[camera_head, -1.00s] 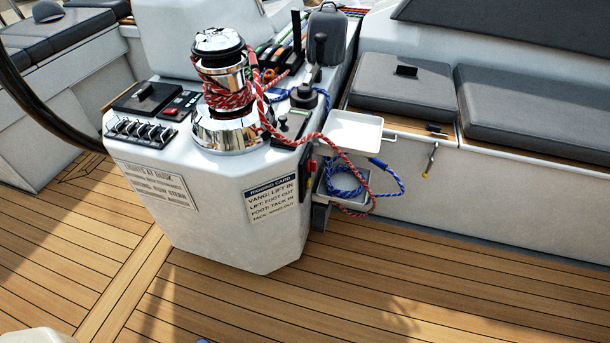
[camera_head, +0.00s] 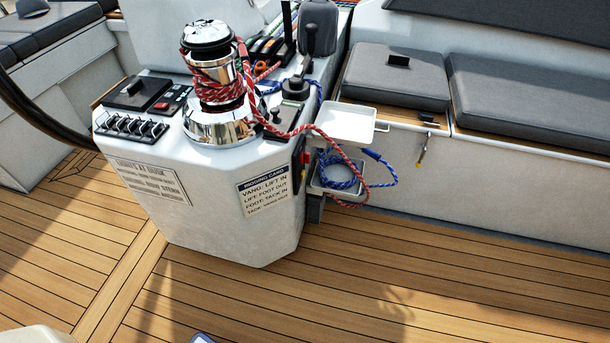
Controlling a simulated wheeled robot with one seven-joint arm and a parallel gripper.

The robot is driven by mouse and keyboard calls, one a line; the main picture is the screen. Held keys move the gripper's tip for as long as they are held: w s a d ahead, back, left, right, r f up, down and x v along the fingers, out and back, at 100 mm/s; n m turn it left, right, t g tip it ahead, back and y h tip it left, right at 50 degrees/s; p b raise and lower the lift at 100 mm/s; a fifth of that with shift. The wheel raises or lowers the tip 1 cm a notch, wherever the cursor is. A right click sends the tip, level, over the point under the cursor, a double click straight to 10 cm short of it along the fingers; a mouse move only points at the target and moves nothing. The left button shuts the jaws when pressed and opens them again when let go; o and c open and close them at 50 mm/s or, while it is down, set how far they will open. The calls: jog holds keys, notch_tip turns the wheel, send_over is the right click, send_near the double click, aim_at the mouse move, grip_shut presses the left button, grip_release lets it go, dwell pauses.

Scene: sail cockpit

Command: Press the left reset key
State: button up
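The white console (camera_head: 225,215) stands left of the middle. A black panel with a row of several levers or keys (camera_head: 132,127) sits on its front left edge. Behind it are a black box (camera_head: 137,93) and a small dark panel with a red key (camera_head: 161,106). Markings are too small to read, so I cannot tell which part is the left reset key. My gripper is not in view.
A chrome winch (camera_head: 218,120) wrapped in red rope stands on the console. A white tray (camera_head: 347,124) juts from its right side, with blue rope (camera_head: 342,170) below. A cushioned bench (camera_head: 395,77) is at right.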

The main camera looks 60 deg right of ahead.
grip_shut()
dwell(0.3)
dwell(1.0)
